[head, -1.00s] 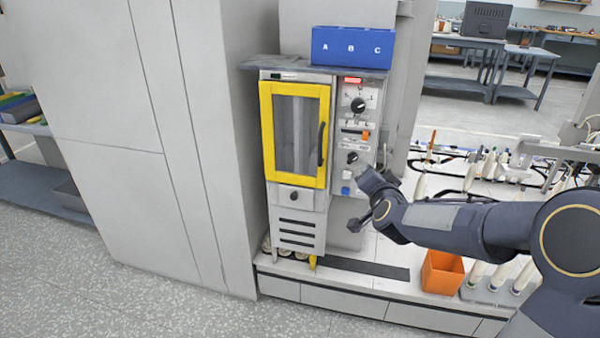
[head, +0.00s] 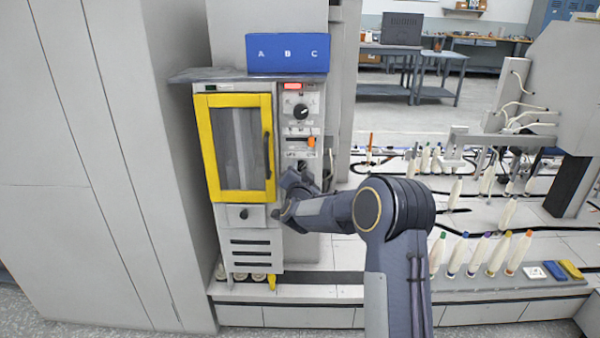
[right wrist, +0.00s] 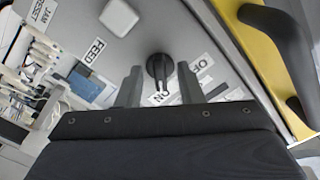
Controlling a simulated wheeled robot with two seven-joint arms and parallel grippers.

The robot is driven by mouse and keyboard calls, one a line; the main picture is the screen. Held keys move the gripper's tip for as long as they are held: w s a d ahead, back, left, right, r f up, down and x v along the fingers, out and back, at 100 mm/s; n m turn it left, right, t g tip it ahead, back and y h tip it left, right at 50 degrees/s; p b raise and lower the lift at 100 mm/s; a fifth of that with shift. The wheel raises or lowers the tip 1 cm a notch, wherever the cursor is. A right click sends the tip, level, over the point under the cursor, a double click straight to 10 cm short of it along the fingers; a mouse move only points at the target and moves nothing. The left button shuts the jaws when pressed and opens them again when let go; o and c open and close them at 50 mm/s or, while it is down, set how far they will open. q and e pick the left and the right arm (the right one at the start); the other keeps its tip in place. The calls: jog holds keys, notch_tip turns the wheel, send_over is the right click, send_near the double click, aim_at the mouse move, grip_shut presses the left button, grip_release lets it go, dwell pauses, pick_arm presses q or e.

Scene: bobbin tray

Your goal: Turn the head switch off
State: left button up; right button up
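The head switch (right wrist: 159,67) is a black rotary knob on the grey panel in the right wrist view. Its bar points down the picture, toward the ON label (right wrist: 161,97); the OFF label (right wrist: 198,66) is to its right. My right gripper (right wrist: 160,85) is open, one finger on each side of the knob's lower part; I cannot tell whether they touch it. My left gripper is not in view.
Near the switch are a white button (right wrist: 119,17) and a FEED label (right wrist: 95,50). A black door handle (right wrist: 275,35) on the yellow frame is close on the right. Above are another black dial (head: 301,112) and an orange lever (head: 311,142). Bobbins (head: 497,252) stand at right.

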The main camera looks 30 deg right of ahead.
grip_shut()
jog(key=shift+n, duration=0.3)
jog(key=n+p, duration=0.1)
jog(key=n, duration=0.1)
jog(key=shift+n, duration=0.4)
jog(key=n+p, duration=0.1)
jog(key=n, duration=0.3)
jog(key=shift+n+p, duration=0.3)
jog(key=n+p, duration=0.1)
jog(key=n, duration=0.2)
jog(key=shift+n, duration=0.3)
jog(key=shift+n+p, duration=0.65)
jog(key=shift+n, duration=1.45)
